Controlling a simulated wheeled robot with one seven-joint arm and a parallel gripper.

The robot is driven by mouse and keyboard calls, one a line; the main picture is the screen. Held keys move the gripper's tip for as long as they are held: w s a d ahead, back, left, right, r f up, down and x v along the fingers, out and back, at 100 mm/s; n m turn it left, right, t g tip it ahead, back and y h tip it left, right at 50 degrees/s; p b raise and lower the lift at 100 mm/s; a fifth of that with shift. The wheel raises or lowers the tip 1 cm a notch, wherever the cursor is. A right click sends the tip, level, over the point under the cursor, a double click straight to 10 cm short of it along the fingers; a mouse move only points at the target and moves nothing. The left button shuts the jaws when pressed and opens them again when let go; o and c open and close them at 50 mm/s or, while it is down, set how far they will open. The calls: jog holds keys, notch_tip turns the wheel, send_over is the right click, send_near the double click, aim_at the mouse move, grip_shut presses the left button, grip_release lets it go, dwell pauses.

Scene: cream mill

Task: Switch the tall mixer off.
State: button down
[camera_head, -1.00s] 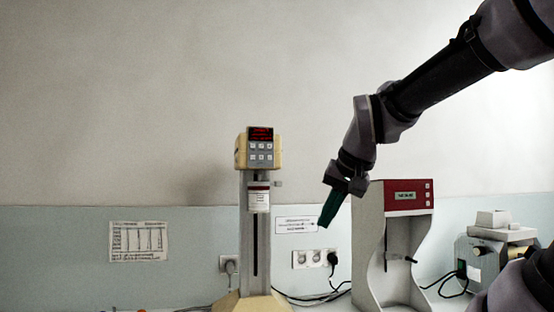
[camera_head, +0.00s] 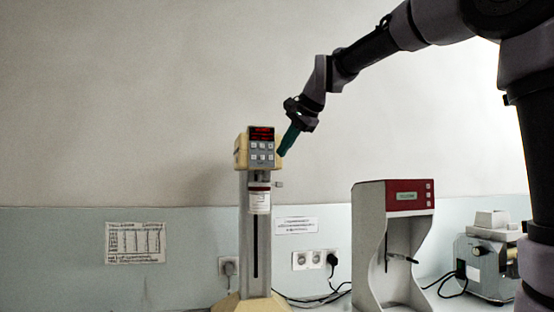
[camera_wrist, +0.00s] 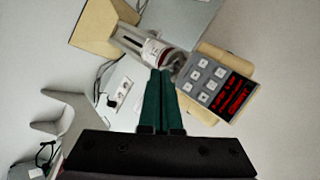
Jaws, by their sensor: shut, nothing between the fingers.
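The tall mixer (camera_head: 255,220) stands left of centre in the head view, with a cream head, a grey column and a cream base. Its control panel (camera_head: 262,147) has a lit red display above several pale buttons. The panel also shows in the wrist view (camera_wrist: 211,82), tilted, with red text lit. My gripper (camera_head: 281,153) is shut and empty, its green fingers pointing down and left, with the tips by the right edge of the mixer head. In the wrist view the fingertips (camera_wrist: 161,71) appear just left of the buttons. I cannot tell whether they touch the mixer.
A red-topped grey machine (camera_head: 393,240) stands to the right, with a boxy device (camera_head: 487,262) beyond it. Wall sockets (camera_head: 314,260) with plugs and black cables lie between the mixer and the red-topped machine. The wall above the mixer is clear.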

jog(key=w+a, duration=0.2)
jog(key=w, duration=0.6)
jog(key=shift+w+a+f, duration=0.2)
jog(key=shift+a+f, duration=0.05)
jog(key=shift+f, duration=0.05)
jog(key=shift+w, duration=0.1)
dwell(2.0)
jog(key=shift+w+a, duration=0.1)
jog(key=shift+w, duration=0.2)
jog(key=shift+w, duration=0.3)
dwell(0.5)
jog(key=shift+s, duration=0.7)
jog(key=shift+s+d+r, duration=0.1)
jog(key=shift+s+d, duration=0.2)
jog(key=shift+s, duration=0.5)
jog(key=shift+s+d+r, duration=0.1)
jog(key=shift+s+d, duration=0.15)
jog(key=shift+s, duration=0.55)
jog(key=shift+s+d, duration=0.3)
jog(key=shift+s, duration=0.5)
